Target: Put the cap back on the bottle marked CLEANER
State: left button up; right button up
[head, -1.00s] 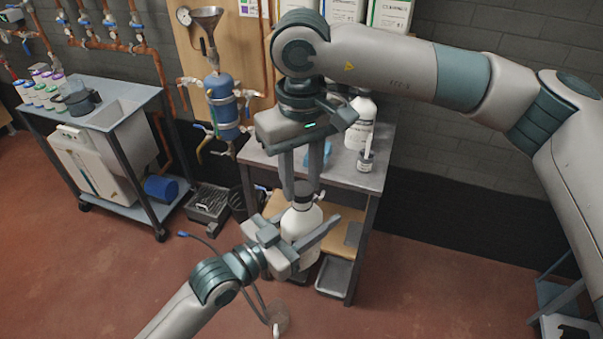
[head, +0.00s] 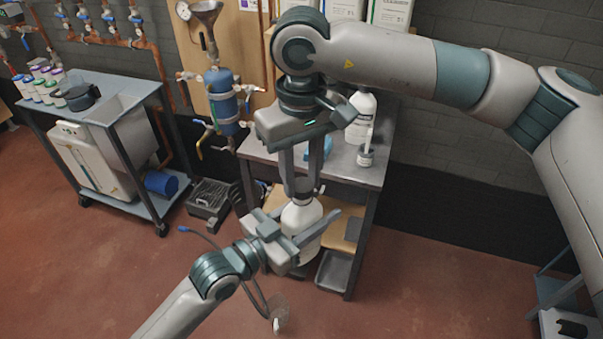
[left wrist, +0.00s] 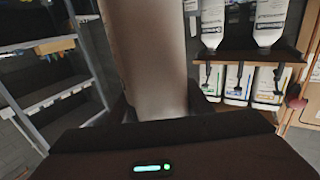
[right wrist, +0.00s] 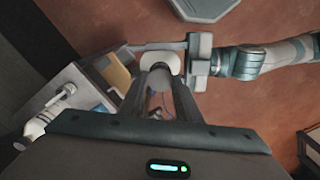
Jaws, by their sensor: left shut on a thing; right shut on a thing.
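A white bottle (head: 301,222) stands upright in my left gripper (head: 305,232), which is shut around its body, in the air in front of the bench. Its lettering cannot be read. My right gripper (head: 302,190) points down from above, shut on a small dark cap (head: 303,196) at the bottle's neck. I cannot tell whether the cap touches the mouth or is threaded. In the right wrist view the bottle's white shoulder (right wrist: 160,62) shows beyond the fingers. In the left wrist view a pale cylinder (left wrist: 150,60), likely the bottle, fills the middle.
Behind is a grey bench (head: 345,170) with another white bottle (head: 362,108), a small jar (head: 366,156) and a blue item. A grey tray (head: 334,270) is beneath. A cart (head: 110,110) stands left. Red floor is open in front and to the right.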

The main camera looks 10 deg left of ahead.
jog(key=shift+f, duration=0.35)
